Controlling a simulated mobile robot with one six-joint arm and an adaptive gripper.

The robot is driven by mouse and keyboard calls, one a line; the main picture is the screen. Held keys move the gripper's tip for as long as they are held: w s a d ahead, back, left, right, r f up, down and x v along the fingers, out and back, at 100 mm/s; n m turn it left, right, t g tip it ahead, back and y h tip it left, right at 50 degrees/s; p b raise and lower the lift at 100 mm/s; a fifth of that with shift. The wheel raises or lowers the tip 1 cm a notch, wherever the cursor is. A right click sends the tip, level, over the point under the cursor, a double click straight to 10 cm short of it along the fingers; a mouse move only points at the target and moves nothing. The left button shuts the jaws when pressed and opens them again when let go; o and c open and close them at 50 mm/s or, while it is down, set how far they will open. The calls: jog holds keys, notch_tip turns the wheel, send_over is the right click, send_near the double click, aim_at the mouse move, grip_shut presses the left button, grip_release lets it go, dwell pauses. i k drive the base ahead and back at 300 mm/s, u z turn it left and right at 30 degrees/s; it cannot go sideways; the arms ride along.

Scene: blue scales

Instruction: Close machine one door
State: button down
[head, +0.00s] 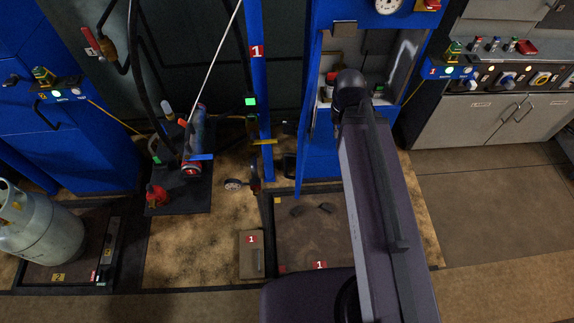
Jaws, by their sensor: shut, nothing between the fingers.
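Machine one is a blue cabinet (325,168) right of centre in the head view. Its upper front is open and shows a grey interior (372,62) with small items inside. A narrow blue panel (311,95), which looks like its door seen nearly edge-on, stands out at the left side of the opening. My arm rises from the bottom of the view and its dark elbow-like joint covers part of the opening. My gripper is not visible. Whether any part of my arm touches the door cannot be told.
A blue post (258,85) with a red "1" label stands left of the cabinet. A floor scale plate (310,235) lies in front. A gas cylinder (40,225) stands at far left. A control panel (500,78) is at right. Floor at the lower right is clear.

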aim_at(306, 118)
jog(key=u, duration=0.05)
jog(key=k, duration=2.1)
jog(key=z, duration=0.35)
jog(key=i, duration=1)
jog(key=z, duration=0.05)
